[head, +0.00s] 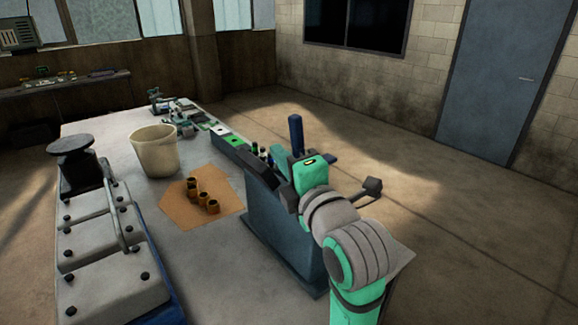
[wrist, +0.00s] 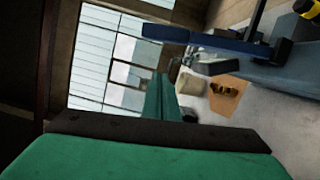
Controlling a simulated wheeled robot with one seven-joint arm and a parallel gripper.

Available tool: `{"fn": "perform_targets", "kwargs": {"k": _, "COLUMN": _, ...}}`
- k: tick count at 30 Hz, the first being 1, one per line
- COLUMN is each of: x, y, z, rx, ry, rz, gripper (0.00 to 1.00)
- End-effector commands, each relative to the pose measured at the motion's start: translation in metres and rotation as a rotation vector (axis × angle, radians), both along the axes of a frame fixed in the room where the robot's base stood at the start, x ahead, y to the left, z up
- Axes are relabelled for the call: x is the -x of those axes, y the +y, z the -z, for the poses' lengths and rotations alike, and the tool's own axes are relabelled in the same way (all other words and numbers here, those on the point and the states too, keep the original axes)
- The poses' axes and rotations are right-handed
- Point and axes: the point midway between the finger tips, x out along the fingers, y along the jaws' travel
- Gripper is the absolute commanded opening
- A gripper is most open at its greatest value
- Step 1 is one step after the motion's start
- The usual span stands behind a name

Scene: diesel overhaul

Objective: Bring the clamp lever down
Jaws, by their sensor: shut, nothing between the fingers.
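The clamp lever, a blue bar, stands upright in the head view (head: 296,134) behind my gripper, above the blue-grey stand. In the wrist view it crosses the top as a dark blue bar (wrist: 205,41), its free end to the left. My gripper (wrist: 162,92) is shut and empty; its green fingers show below the lever in the wrist view, apart from it in the picture. In the head view my wrist hides much of the gripper and the lever's foot. I cannot tell the depth gap between fingers and lever.
A blue-grey stand (head: 270,225) sits at the bench's right edge under my arm. A black-ended arm (head: 372,187) sticks out to its right. A white bucket (head: 154,152), cardboard (head: 228,203) with several brass bushings (head: 203,200), and a metal cover (head: 110,270) are on the bench.

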Motion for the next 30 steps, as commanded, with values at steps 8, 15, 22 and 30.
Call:
{"fn": "perform_targets", "kwargs": {"k": 8, "x": -0.039, "y": -0.001, "z": -0.003, "rx": -0.002, "ry": 0.002, "rz": 0.001, "gripper": 0.00}}
{"fn": "perform_targets", "kwargs": {"k": 15, "x": -0.050, "y": -0.015, "z": -0.006, "rx": 0.000, "ry": 0.001, "rz": -0.005, "gripper": 0.00}}
{"fn": "perform_targets", "kwargs": {"k": 22, "x": -0.052, "y": -0.017, "z": -0.006, "rx": 0.000, "ry": 0.001, "rz": -0.005, "gripper": 0.00}}
{"fn": "perform_targets", "kwargs": {"k": 30, "x": -0.052, "y": -0.021, "z": -0.007, "rx": -0.004, "ry": 0.004, "rz": -0.001, "gripper": 0.00}}
